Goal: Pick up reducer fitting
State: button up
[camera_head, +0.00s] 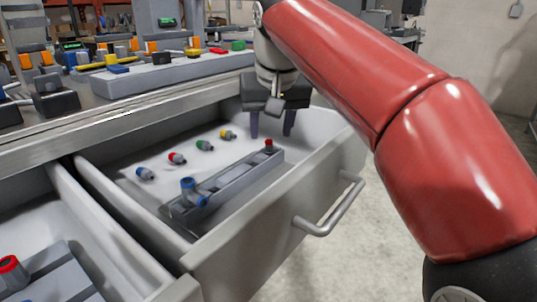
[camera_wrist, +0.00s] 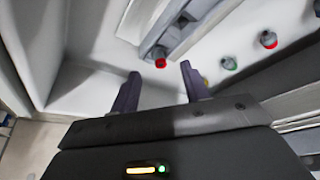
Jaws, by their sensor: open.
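Small grey fittings with coloured ends lie in the open drawer; I cannot tell which is the reducer fitting. A row holds a blue-ended (camera_head: 145,174), a red-ended (camera_head: 177,158), a green-ended (camera_head: 204,146) and a yellow-ended fitting (camera_head: 228,135). A larger blue fitting (camera_head: 188,191) stands at the near end of a grey rack (camera_head: 235,180), and a red-topped one (camera_head: 268,145) is at its far end. My gripper (camera_head: 272,131) is open and empty above the drawer's far end. In the wrist view, the red-topped fitting (camera_wrist: 160,63) appears between the fingertips, apart from them.
The drawer's front wall with its handle (camera_head: 328,208) and its side walls surround the fittings. A second open drawer (camera_head: 85,220) stands at left. The bench above holds a grey block (camera_head: 165,77) with several coloured parts. White drawer floor around the row is clear.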

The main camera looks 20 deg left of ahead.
jog(key=x, duration=0.3)
jog(key=shift+f+b, duration=0.25)
jog(key=shift+b, duration=0.15)
jog(key=shift+r, duration=0.1)
grip_shut()
jog(key=shift+r, duration=0.1)
notch_tip(320, 180, up, 18)
jog(key=p, duration=1.1)
jog(key=b, duration=0.2)
send_over(270, 141)
jog(key=shift+m+y, duration=0.3)
jog(key=f, duration=0.9)
jog(key=shift+s+d+f, duration=0.1)
jog(key=shift+d+f, duration=0.05)
jog(key=shift+d, duration=0.05)
notch_tip(270, 141, down, 6)
jog(key=b, duration=0.6)
jog(key=shift+b, duration=0.3)
